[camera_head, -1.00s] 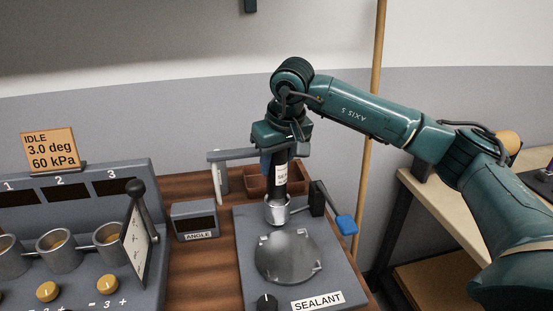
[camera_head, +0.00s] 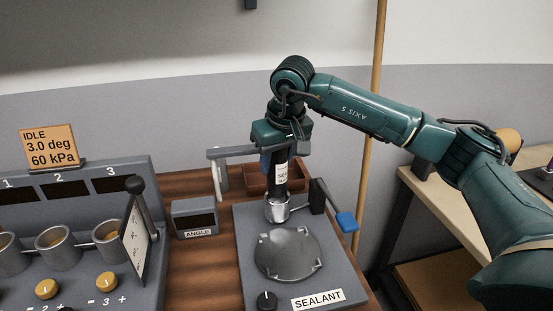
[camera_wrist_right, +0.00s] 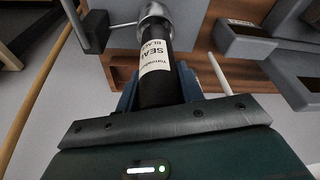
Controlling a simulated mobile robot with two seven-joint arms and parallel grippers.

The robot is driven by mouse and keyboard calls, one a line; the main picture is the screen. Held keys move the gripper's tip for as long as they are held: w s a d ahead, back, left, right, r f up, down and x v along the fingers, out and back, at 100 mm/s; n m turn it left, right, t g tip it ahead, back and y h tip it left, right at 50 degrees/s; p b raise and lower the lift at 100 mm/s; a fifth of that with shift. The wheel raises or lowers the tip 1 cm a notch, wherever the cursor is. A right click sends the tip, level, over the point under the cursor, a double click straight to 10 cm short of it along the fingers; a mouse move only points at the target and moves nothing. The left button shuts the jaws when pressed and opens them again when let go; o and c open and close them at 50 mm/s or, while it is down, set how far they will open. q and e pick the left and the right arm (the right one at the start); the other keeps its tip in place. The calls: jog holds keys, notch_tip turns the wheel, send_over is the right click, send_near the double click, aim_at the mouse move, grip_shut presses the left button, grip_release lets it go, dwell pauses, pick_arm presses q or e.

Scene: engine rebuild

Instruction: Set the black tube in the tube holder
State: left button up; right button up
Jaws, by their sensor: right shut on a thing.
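The black tube (camera_head: 282,166) has a white label. It stands upright with its lower end at the silver tube holder (camera_head: 277,209) at the back of the sealant plate. In the right wrist view the tube (camera_wrist_right: 158,88) meets the mouth of the metal holder (camera_wrist_right: 153,11); how deep it sits is hidden. My right gripper (camera_head: 272,160) is shut on the upper part of the tube from above. Its blue fingers also show in the right wrist view (camera_wrist_right: 160,90), one on each side of the tube. My left gripper is not in view.
A round metal plate (camera_head: 287,254) lies in front of the holder, and a blue-tipped lever (camera_head: 346,221) is beside it. A brown bin (camera_head: 262,180) is behind. The angle box (camera_head: 195,219) and grey cup console (camera_head: 75,178) stand to the left.

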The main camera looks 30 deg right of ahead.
aim_at(276, 175)
jog(key=shift+f+b, duration=0.7)
jog(key=shift+f, duration=0.15)
dwell(1.0)
jog(key=shift+f+b, duration=0.65)
jog(key=shift+f, duration=0.25)
jog(key=shift+f, duration=0.2)
jog(key=shift+f+b, duration=1.2)
jog(key=shift+f, duration=0.15)
